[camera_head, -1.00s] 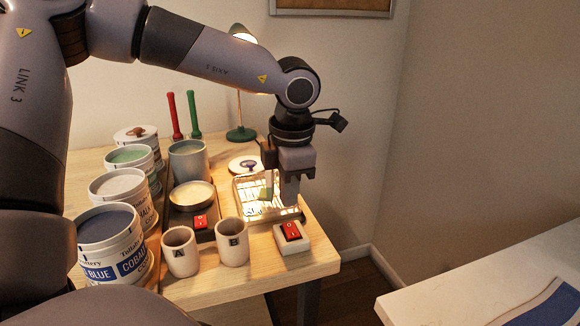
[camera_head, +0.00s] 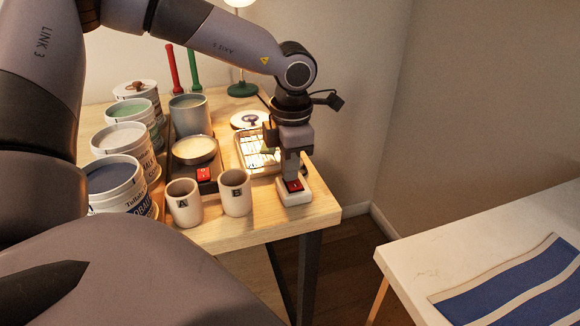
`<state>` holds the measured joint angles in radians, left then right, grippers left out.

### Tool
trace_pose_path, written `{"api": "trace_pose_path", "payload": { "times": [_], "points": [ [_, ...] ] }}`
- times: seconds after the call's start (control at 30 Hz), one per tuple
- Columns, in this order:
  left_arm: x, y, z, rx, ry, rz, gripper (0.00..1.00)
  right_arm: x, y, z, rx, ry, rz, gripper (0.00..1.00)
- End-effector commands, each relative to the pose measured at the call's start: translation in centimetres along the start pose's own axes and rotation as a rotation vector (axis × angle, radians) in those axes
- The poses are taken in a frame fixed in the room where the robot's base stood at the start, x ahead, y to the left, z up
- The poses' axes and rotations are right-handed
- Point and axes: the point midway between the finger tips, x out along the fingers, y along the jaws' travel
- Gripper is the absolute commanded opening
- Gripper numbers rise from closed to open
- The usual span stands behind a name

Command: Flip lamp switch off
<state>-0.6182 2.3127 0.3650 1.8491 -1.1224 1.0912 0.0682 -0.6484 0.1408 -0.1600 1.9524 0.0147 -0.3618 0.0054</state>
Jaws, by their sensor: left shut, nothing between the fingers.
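The desk lamp (camera_head: 242,89) with its green base stands at the back of the wooden table, and its shade at the top edge glows. A white switch box (camera_head: 296,198) with a red rocker (camera_head: 294,186) sits near the table's front right corner. My left gripper (camera_head: 291,174) is shut and empty, pointing down with its tips right at the rocker. It hides the rocker's rear part. I cannot tell whether it touches the rocker or which way the rocker is tipped. My right gripper is not in view.
A second red switch (camera_head: 204,174) is on a dark device holding a bowl. Cup A (camera_head: 184,203) and cup B (camera_head: 235,193) stand left of the switch box. A wire tray (camera_head: 250,152) lies behind it. Paint tubs (camera_head: 117,180) line the left. The floor gap right is clear.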

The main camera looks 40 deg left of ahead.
Motion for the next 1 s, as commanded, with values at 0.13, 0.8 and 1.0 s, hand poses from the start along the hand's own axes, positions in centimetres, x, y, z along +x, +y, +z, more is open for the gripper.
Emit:
{"api": "trace_pose_path", "payload": {
  "times": [0.13, 0.8, 1.0],
  "points": [
    [0.7, 0.1, -0.1, -0.001, 0.002, -0.055, 0.0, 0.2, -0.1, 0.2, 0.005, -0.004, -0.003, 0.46],
    [0.7, -1.7, -0.2, -0.002, 0.008, -0.063, 0.0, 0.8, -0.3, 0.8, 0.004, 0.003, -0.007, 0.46],
    [0.7, -1.7, -0.3, -0.002, 0.009, -0.063, 0.0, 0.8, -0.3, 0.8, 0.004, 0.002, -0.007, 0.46]
  ]
}}
